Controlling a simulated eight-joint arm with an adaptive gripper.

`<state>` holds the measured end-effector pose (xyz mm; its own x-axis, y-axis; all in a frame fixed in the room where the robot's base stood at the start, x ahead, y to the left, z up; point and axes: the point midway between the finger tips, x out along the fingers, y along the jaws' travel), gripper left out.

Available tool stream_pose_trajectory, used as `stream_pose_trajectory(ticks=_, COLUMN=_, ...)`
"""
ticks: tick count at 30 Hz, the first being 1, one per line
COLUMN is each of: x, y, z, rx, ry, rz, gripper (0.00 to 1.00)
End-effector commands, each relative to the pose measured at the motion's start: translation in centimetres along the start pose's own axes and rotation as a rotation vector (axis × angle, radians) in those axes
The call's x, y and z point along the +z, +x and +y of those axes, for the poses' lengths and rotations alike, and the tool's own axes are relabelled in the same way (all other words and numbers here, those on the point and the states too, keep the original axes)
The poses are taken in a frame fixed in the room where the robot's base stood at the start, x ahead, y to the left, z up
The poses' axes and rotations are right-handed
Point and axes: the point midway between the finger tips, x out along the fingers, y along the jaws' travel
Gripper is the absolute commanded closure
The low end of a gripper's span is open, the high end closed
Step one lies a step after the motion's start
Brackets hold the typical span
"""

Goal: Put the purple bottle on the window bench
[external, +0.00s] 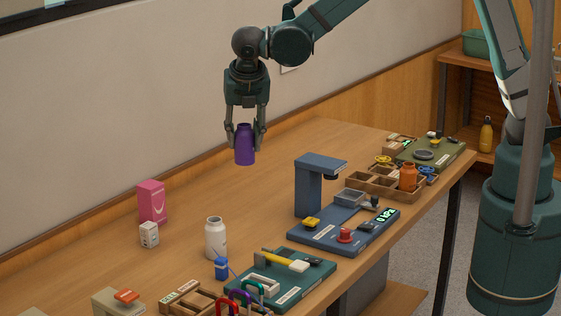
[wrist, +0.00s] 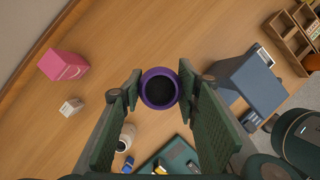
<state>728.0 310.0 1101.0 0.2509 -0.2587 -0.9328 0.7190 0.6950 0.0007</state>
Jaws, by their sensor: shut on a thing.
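The purple bottle (external: 245,150) is upright between the fingers of my gripper (external: 246,135), which is shut on it. It appears held above the wooden bench (external: 290,152), near the wall side. In the wrist view, I look down on the bottle's round open-looking mouth (wrist: 159,89), with a finger on each side. The bottle's underside is hidden there. The long wooden bench runs along the wall, with a window edge (external: 60,12) at the upper left; I cannot tell whether this is the window bench.
A pink box (external: 152,202), small white box (external: 149,235) and white bottle (external: 215,238) stand to the left. A blue stand (external: 308,190), green tool board (external: 280,285) and wooden organizer (external: 370,186) line the front. Bare wood lies below and behind my gripper.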

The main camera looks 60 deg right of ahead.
Motion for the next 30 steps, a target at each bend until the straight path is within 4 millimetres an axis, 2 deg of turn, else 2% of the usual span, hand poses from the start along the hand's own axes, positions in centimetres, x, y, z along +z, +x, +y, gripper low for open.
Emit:
stream_pose_trajectory(ticks=1, x=-1.1, y=-0.5, z=1.6, rx=0.012, ry=-0.031, rz=-0.001, gripper=0.83)
stream_pose_trajectory(ticks=6, x=-5.0, y=-1.7, z=6.2, rx=0.055, ry=-0.137, rz=-0.003, gripper=0.83)
stream_pose_trajectory(ticks=14, x=-11.8, y=-3.7, z=12.6, rx=0.119, ry=-0.298, rz=-0.009, gripper=0.83)
stream_pose_trajectory(ticks=18, x=-15.8, y=-4.8, z=15.8, rx=0.152, ry=-0.384, rz=-0.013, gripper=0.83)
stream_pose_trajectory(ticks=24, x=-20.9, y=-6.2, z=19.1, rx=0.193, ry=-0.485, rz=-0.018, gripper=0.83)
stream_pose_trajectory(ticks=30, x=-24.5, y=-7.1, z=21.1, rx=0.221, ry=-0.553, rz=-0.023, gripper=0.83)
